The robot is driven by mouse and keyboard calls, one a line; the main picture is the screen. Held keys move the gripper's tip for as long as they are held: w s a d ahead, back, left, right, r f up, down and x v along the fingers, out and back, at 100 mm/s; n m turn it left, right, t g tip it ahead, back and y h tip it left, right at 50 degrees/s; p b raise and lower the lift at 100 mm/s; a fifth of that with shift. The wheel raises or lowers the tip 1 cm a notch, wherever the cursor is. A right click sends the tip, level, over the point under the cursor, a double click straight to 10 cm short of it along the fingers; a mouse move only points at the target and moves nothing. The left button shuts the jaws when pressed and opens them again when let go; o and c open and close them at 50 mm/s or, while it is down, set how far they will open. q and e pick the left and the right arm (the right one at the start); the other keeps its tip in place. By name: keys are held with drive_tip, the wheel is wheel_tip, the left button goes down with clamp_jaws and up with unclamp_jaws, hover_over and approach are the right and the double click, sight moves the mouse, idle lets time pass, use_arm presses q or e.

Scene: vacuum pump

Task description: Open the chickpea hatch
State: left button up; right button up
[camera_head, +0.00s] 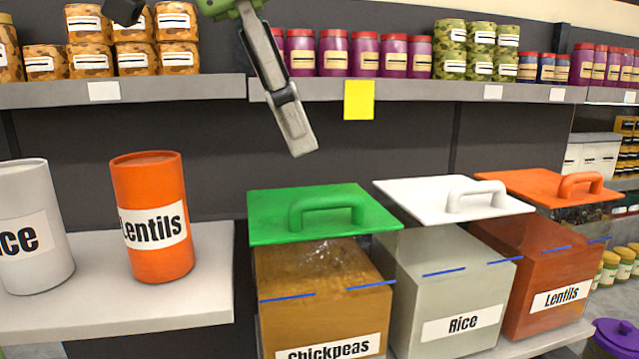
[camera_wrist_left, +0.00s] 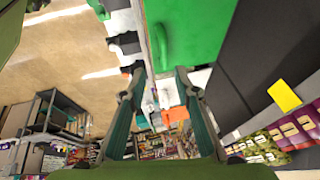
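The chickpea hatch is a flat green lid (camera_head: 280,222) with a green loop handle (camera_head: 328,212). It lies shut on the clear-walled chickpeas bin (camera_head: 320,322). The green lid also shows at the top of the left wrist view (camera_wrist_left: 205,28). My left gripper (camera_head: 298,150) hangs above the lid's far side, its grey finger pointing down and apart from the handle. In the left wrist view its two fingers (camera_wrist_left: 160,74) are spread with nothing between them. My right gripper is not in view.
Rice (camera_head: 440,288) and lentils (camera_head: 548,272) bins with white and orange lids stand right of the chickpeas bin. An orange lentils can (camera_head: 160,262) and white rice can (camera_head: 22,268) stand on the left counter (camera_head: 130,312). A shelf (camera_head: 420,90) with jars runs behind.

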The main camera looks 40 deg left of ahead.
sight(325, 197)
use_arm(q)
drive_tip(key=x, duration=0.8)
drive_tip(key=shift+w+a+r+p, duration=0.1)
drive_tip(key=shift+w+a+p, duration=0.25)
drive_tip(key=shift+w, duration=0.1)
drive_tip(key=shift+d+f, duration=0.25)
drive_tip(key=shift+f, duration=0.25)
drive_tip(key=shift+w+a+f, duration=0.1)
drive_tip(key=shift+w+f, duration=0.05)
drive_tip(key=shift+w, duration=0.05)
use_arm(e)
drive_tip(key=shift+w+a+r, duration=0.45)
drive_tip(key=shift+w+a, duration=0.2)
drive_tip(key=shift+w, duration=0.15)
use_arm(q)
clamp_jaws()
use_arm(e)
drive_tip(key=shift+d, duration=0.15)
